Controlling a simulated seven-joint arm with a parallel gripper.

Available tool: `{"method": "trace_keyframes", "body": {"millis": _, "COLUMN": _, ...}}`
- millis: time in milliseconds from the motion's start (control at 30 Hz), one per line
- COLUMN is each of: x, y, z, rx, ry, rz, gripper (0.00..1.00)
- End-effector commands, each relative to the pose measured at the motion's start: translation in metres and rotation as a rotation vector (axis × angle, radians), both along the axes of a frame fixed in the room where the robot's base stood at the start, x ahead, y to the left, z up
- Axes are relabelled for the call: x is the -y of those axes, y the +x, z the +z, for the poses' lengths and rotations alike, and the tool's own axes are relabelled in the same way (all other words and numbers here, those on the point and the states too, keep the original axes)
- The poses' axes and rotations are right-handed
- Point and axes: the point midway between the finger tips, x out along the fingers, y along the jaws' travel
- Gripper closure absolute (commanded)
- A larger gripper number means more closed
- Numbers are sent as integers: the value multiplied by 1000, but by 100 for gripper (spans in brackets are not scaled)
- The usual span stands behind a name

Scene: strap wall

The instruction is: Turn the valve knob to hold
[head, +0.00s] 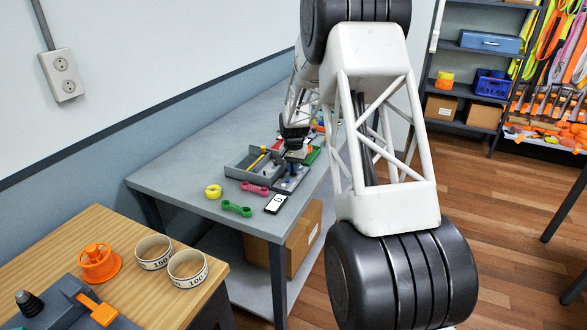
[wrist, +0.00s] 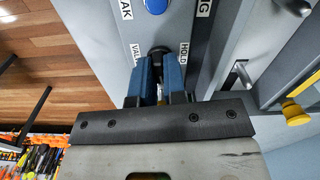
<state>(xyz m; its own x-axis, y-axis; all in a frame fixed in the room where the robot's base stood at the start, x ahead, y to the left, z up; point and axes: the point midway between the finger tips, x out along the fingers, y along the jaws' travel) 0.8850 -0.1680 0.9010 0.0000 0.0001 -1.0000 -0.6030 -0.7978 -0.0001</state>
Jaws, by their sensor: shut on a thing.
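In the wrist view, the valve knob (wrist: 158,51) is a small dark piece on a grey panel (wrist: 172,27). The two blue fingers of my gripper (wrist: 159,68) are closed around it and hide most of it. A HOLD label (wrist: 184,52) is right of the knob. A partly covered label starting with VAL (wrist: 136,52) is left of it. The knob's pointing direction cannot be told. In the head view, my gripper (head: 294,152) is small and far off, over the panel (head: 290,182) on the grey bench; the knob cannot be made out there.
A blue button (wrist: 155,5) sits further along the panel. Beside the panel is a grey tray (head: 249,171) with a yellow item. Green (head: 237,208) and pink (head: 255,188) links, a yellow ring (head: 213,191) and a white card (head: 276,204) lie on the bench (head: 175,186).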

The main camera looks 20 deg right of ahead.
Motion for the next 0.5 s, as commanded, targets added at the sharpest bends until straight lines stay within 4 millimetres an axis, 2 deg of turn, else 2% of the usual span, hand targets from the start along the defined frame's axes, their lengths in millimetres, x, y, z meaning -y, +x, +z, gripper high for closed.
{"method": "trace_keyframes", "body": {"millis": 500, "x": 0, "y": 0, "z": 0, "rx": 0, "ry": 0, "rz": 440, "gripper": 100}}
